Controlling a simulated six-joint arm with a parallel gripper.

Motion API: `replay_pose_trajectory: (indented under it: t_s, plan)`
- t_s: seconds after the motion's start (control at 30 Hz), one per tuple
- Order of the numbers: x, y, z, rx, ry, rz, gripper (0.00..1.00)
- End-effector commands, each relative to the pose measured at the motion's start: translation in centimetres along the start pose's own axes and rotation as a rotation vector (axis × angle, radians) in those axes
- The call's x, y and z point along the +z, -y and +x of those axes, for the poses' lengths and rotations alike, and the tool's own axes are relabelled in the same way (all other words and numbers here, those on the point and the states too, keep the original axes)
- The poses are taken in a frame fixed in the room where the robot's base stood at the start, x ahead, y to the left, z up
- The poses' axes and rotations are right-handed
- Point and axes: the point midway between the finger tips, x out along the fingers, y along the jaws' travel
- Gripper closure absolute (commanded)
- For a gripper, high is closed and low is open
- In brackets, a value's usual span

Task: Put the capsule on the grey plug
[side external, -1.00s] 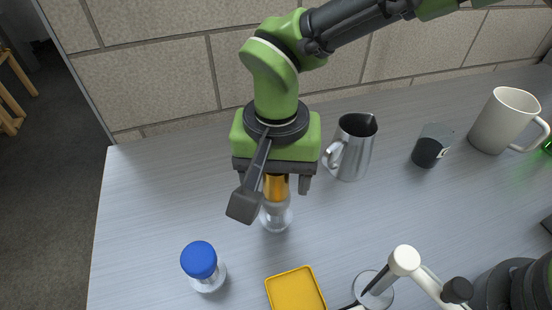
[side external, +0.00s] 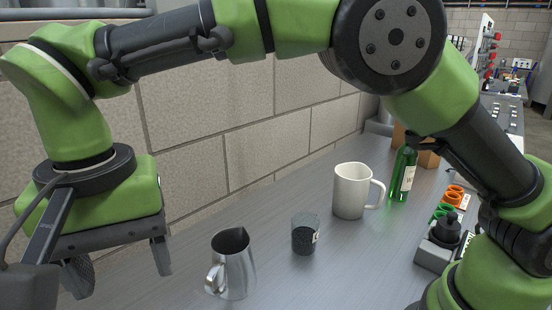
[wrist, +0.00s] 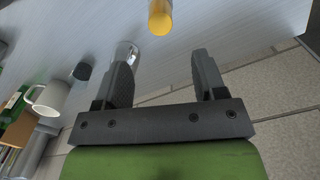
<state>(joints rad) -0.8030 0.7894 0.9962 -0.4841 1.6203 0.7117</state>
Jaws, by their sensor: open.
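The capsule is a gold-orange cylinder (wrist: 160,15) cut off by the top edge of the wrist view. It lies beyond my fingertips, roughly midway between them, and is not held. My gripper (wrist: 162,66) is open and empty, with a wide gap between its two dark fingers. It also shows at the lower left of the side view (side external: 118,270), its fingers apart. The grey plug is not visible in either current view, so I cannot tell whether the capsule sits on it.
A steel jug (side external: 232,265), a dark-filled glass (side external: 305,235), a white mug (side external: 350,192) and a green bottle (side external: 402,174) stand on the grey table (side external: 275,280). A block wall (side external: 235,130) runs behind. Orange and green rings (side external: 453,195) lie at the right.

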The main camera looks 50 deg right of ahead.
Motion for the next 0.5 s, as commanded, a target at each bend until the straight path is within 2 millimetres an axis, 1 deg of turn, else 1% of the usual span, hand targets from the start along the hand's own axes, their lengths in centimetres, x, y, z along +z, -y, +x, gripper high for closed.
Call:
replay_pose_trajectory:
  t_s: [0.07, 0.13, 0.17, 0.23, 0.27, 0.3, 0.37, 0.4, 0.47, 0.5]
  plan:
    - [-0.2, -0.3, -0.4, -0.007, -0.001, 0.000, 0.36]
    - [-0.9, -1.1, -1.3, -0.026, -0.005, 0.000, 0.36]
    - [-1.3, -1.6, -2.0, -0.038, -0.006, -0.003, 0.36]
    - [-2.4, -3.6, -3.8, -0.077, -0.016, -0.007, 0.36]
    - [-2.8, -4.6, -4.7, -0.098, -0.022, -0.011, 0.36]
    - [-3.4, -6.2, -5.9, -0.127, -0.034, -0.015, 0.36]
    - [-4.0, -8.9, -7.6, -0.171, -0.057, -0.022, 0.36]
    - [-4.3, -10.7, -8.6, -0.200, -0.077, -0.027, 0.36]
    - [-4.3, -13.3, -9.7, -0.240, -0.110, -0.032, 0.36]
    - [-4.2, -15.1, -10.3, -0.265, -0.135, -0.036, 0.36]
